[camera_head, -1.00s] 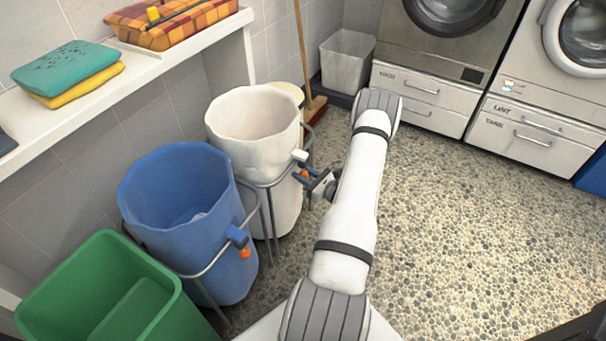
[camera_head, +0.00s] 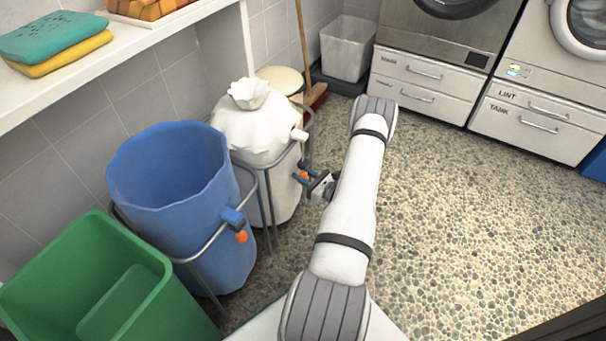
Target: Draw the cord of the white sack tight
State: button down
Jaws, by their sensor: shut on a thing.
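The white sack (camera_head: 258,134) hangs in a grey metal stand beside the wall. Its mouth is gathered shut into a ruffled tuft (camera_head: 248,94) on top. A white toggle (camera_head: 299,135) sits at its front right rim. An orange cord pull (camera_head: 304,175) shows at the stand's right side, below the toggle. My gripper (camera_head: 310,181) is at the orange pull, to the right of the sack, and is shut on it. The fingertips are small and partly hidden in this view.
An open blue sack (camera_head: 170,215) in its own stand, with a blue toggle and orange pull (camera_head: 241,237), is left of the white sack. A green bin (camera_head: 45,285) stands at the lower left. A broom (camera_head: 302,50) leans behind. The pebbled floor at right is clear.

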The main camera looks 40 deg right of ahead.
jog(key=c, duration=1.4)
grip_release()
jog(key=shift+f, duration=0.3)
jog(key=shift+o, duration=1.4)
jog(key=shift+r, duration=0.1)
jog(key=p+v, duration=0.2)
jog(key=v, duration=0.5)
jog(key=shift+s, duration=0.4)
jog(key=shift+d, duration=0.1)
